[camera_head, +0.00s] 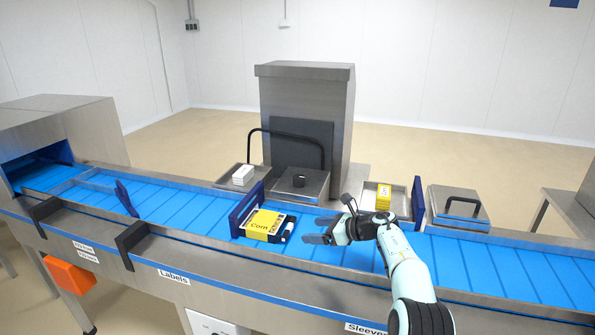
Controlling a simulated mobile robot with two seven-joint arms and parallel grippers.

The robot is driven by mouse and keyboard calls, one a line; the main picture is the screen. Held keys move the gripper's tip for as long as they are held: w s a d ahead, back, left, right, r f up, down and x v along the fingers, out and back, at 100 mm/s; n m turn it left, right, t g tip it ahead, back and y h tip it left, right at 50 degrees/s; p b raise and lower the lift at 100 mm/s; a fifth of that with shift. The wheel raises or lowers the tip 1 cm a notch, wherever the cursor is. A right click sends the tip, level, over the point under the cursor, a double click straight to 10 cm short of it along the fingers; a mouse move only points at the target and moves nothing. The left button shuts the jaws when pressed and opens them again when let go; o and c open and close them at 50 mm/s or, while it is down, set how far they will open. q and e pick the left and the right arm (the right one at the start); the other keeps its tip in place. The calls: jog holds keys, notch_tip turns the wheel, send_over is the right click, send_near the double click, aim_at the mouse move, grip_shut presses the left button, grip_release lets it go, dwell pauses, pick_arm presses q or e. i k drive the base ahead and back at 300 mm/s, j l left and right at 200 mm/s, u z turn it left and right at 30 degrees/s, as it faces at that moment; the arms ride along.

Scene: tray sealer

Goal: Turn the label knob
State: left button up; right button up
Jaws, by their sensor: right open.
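My right gripper (318,230) is open and empty, its fingers pointing left above the blue belt (480,270), just right of a dark tray with a yellow label reading "Corn" (264,223). A small gap shows between the fingertips and the tray. A small dark round knob (299,181) sits on a steel unit behind the belt; I cannot tell whether it is the label knob. A "Labels" sign (174,277) is on the front rail, and part of a white panel (212,323) shows below it, cut off by the bottom edge. My left gripper is not in view.
Blue plates (246,208) stand across the belt. Behind it are a tall steel cabinet (302,95), a bin with white stacks (243,175) and a bin with yellow sleeves (384,197). A lidded steel box (459,205) stands at right. An orange box (71,276) hangs at front left.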

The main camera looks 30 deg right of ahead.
aim_at(299, 180)
jog(key=i+l, duration=0.9)
jog(key=l, duration=0.2)
